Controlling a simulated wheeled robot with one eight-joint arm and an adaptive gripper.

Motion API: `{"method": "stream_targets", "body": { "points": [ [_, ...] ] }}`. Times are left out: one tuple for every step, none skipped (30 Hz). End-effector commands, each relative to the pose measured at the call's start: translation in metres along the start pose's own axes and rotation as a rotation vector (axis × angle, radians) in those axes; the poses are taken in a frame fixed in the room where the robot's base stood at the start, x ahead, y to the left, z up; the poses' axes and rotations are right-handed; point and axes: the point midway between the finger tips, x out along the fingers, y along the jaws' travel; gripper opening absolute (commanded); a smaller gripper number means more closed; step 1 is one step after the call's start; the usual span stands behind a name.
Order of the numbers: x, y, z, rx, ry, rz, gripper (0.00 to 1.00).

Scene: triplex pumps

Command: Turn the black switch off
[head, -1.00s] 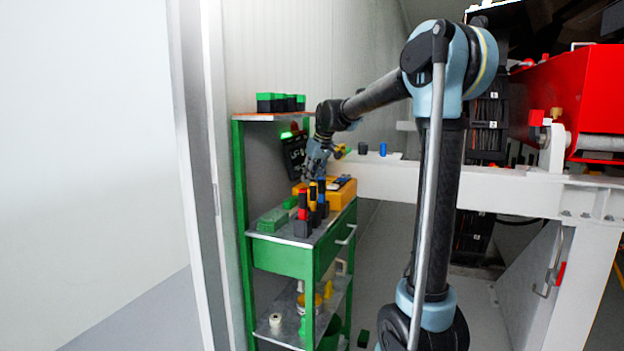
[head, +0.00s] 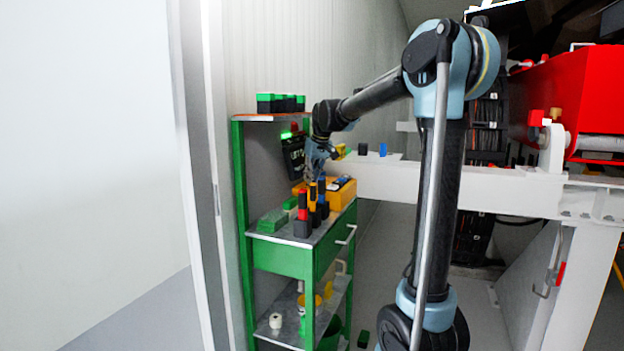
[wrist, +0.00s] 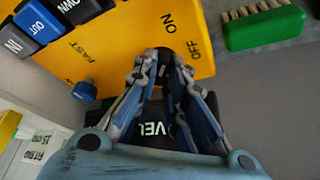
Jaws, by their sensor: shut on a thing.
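The yellow control box (wrist: 120,45) fills the upper part of the wrist view, with ON and OFF printed near its right side. The black switch (wrist: 165,55) is on the box beside these words, largely hidden by my gripper's fingers. My gripper (wrist: 160,62) is shut on the black switch. In the head view the yellow box (head: 340,192) stands on the top of the green cabinet, and my gripper (head: 312,172) is over its left part. The switch's exact setting cannot be told.
A blue knob (wrist: 84,90) and several blue and black buttons sit on the box. A green brush (wrist: 264,27) lies beside it. Upright red, yellow and blue-topped tools (head: 303,208) stand in front of the box. A dark panel (head: 292,158) is behind my gripper.

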Motion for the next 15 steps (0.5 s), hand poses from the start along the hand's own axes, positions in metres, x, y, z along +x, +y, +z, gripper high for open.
{"method": "stream_targets", "body": {
  "points": [
    [0.0020, -0.0002, 0.0005, 0.000, 0.000, 0.000, 0.00],
    [0.0020, -0.0002, 0.0005, -0.001, 0.000, 0.000, 0.00],
    [0.0020, -0.0002, 0.0005, -0.001, 0.000, 0.000, 0.18],
    [0.0020, -0.0002, 0.0005, -0.001, 0.000, 0.000, 0.25],
    [0.0020, -0.0002, 0.0005, -0.001, 0.000, 0.000, 0.32],
    [0.0019, -0.0002, 0.0004, -0.001, 0.000, 0.000, 0.32],
    [0.0018, -0.0002, 0.0004, -0.001, 0.000, 0.000, 0.32],
    [0.0016, -0.0002, 0.0004, -0.001, 0.000, 0.000, 0.32],
    [0.0014, -0.0002, 0.0003, -0.001, 0.001, 0.000, 0.32],
    [0.0013, -0.0002, 0.0003, -0.001, 0.001, 0.000, 0.32],
    [0.0011, -0.0002, 0.0003, -0.001, 0.001, 0.000, 0.32],
    [0.0010, -0.0002, 0.0003, -0.001, 0.001, 0.000, 0.32],
    [0.0009, -0.0002, 0.0003, -0.001, 0.001, 0.000, 0.32],
    [0.0008, -0.0002, 0.0003, -0.001, 0.001, 0.000, 0.32],
    [0.0006, -0.0002, 0.0003, -0.001, 0.001, 0.000, 0.32]
  ]
}}
